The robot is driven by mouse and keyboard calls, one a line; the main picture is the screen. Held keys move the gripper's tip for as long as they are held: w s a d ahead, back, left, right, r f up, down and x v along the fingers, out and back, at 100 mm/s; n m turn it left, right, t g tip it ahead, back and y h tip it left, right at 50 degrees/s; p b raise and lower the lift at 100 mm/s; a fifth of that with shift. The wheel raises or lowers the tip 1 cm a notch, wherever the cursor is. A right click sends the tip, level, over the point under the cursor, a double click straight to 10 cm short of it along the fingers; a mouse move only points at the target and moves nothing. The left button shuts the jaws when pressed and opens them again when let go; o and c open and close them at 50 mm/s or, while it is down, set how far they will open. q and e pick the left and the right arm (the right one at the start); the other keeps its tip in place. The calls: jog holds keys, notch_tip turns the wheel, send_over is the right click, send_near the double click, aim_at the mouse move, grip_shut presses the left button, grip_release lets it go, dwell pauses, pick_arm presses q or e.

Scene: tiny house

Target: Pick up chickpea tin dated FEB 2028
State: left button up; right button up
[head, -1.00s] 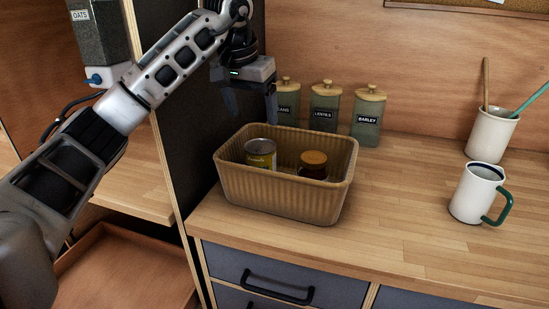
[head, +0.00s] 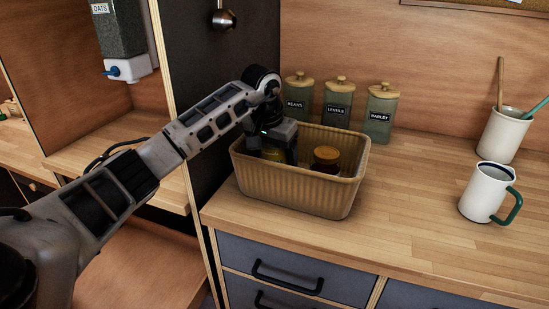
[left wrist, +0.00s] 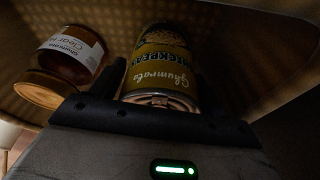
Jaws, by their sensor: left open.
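The chickpea tin (left wrist: 165,65) has a yellow-brown label with large "CHICKPEAS" lettering and stands in the tan ribbed basket (head: 300,190). In the head view only a sliver of the tin (head: 272,154) shows behind my gripper. No date can be read on it. My left gripper (head: 280,155) is open and reaches down into the left side of the basket at the tin. In the left wrist view the tin is right in front of the gripper, with a dark finger along its left side. Contact cannot be told. My right gripper is not in view.
Several canisters (head: 338,100) stand behind the basket. A white mug (head: 484,192) stands at the right, with clear counter between.

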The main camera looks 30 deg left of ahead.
pick_arm(q)
jog(key=shift+f, duration=0.3)
jog(key=c, duration=0.8)
jog(key=shift+w+r, duration=0.1)
jog(key=shift+c, duration=1.3)
jog(key=shift+r, duration=0.15)
